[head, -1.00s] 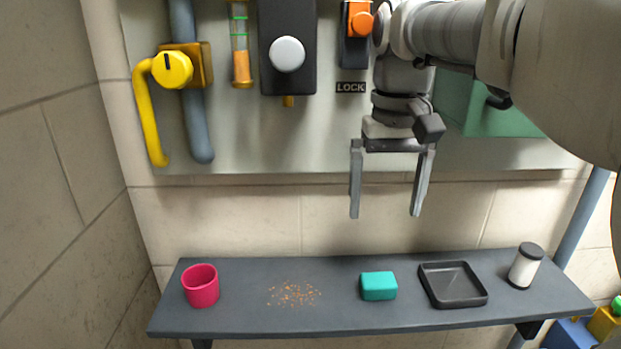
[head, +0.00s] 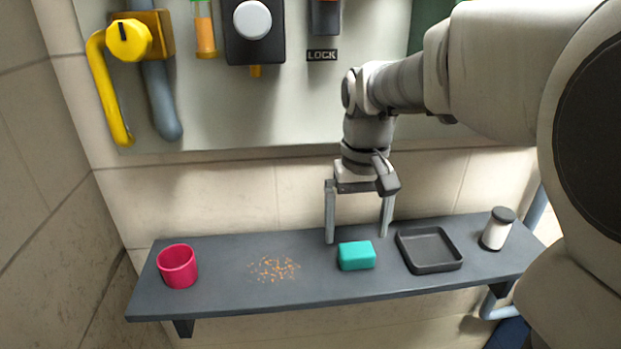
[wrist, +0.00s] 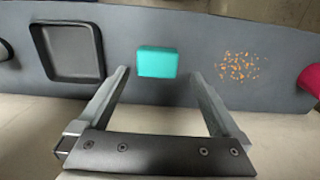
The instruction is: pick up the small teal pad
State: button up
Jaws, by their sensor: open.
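The small teal pad (head: 356,255) lies on the dark grey shelf (head: 215,300), between the scattered crumbs and the black tray. My gripper (head: 358,240) is open and empty, pointing down, with its fingers apart above the shelf's back part, behind the pad in the head view. In the wrist view the teal pad (wrist: 157,62) sits beyond the fingertips, in line with the gap between the two fingers (wrist: 160,72). The fingers do not appear to touch it. Nothing hides the pad in the wrist view.
A black tray (head: 400,262) and a white jar with a dark lid (head: 496,232) stand right of the pad. Orange crumbs (head: 274,269) and a pink cup (head: 178,267) are to its left. The wall panel's yellow handle (head: 110,90) is above left.

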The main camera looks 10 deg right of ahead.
aim_at(357, 249)
jog(key=shift+d+f+p, duration=0.15)
jog(key=shift+f+p, duration=0.05)
jog(key=shift+f, duration=1.15)
jog(key=shift+d+f+p, duration=0.1)
jog(key=shift+f+p, duration=0.05)
jog(key=shift+f, duration=1.15)
jog(key=c, duration=1.2)
notch_tip(357, 249, up, 10)
jog(key=shift+r, duration=0.1)
jog(key=shift+c, duration=0.2)
jog(key=o, duration=0.8)
jog(key=c, duration=0.6)
jog(key=shift+s, duration=0.1)
jog(key=shift+c, duration=0.2)
